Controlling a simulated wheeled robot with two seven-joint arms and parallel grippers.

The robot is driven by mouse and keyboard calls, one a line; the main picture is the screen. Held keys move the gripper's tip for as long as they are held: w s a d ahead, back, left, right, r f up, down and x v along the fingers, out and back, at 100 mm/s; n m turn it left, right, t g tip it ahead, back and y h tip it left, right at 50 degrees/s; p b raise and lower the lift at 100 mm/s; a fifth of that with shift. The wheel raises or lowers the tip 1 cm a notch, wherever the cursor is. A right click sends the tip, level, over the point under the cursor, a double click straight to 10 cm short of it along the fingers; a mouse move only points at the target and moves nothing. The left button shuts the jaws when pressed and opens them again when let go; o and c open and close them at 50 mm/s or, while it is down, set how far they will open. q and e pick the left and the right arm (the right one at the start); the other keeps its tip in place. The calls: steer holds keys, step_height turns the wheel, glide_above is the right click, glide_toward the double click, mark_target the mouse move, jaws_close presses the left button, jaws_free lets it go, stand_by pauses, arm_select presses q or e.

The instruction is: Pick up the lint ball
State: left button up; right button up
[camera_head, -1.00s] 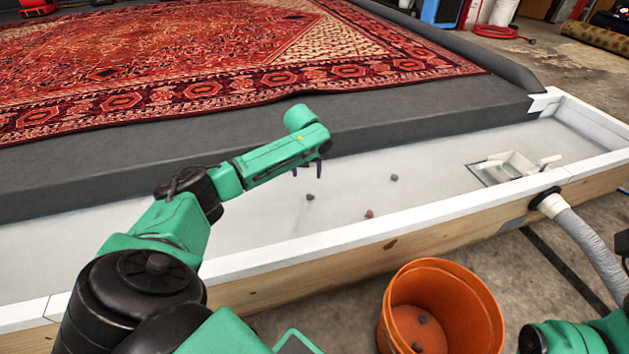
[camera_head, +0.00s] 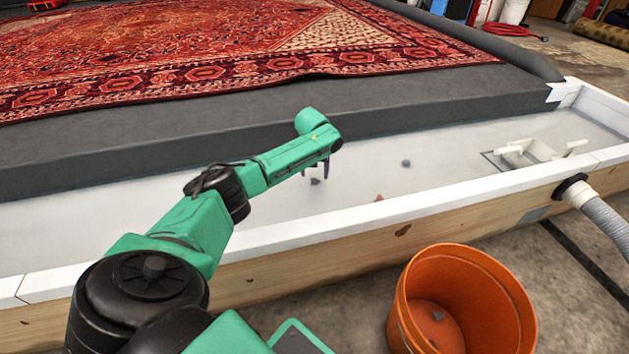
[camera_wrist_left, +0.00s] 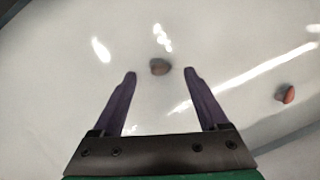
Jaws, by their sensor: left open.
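A small grey-brown lint ball (camera_head: 315,181) lies on the pale floor of the wash trough. My left gripper (camera_head: 315,170) is open, fingers pointing down, just above it in the head view. In the left wrist view the same lint ball (camera_wrist_left: 160,67) sits between and slightly beyond the two fingertips, apart from both. A reddish lint ball (camera_head: 379,198) lies by the trough's near wall, partly hidden; it also shows at the right of the wrist view (camera_wrist_left: 285,95). Another grey lint ball (camera_head: 406,163) lies farther right. My right gripper is not in view.
The white-topped trough wall (camera_head: 340,225) runs along the near side. An orange bucket (camera_head: 512,312) with small dark bits inside stands in front. A white drain fitting (camera_head: 535,150) is at the trough's right end. A red rug (camera_head: 200,60) lies on the grey platform behind.

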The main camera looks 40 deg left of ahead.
mark_target(315, 179)
arm_select(q)
steer(key=b+x, duration=0.1)
steer(key=x, duration=0.2)
steer(key=shift+f, duration=0.2)
steer(key=shift+r, duration=0.2)
jaws_close()
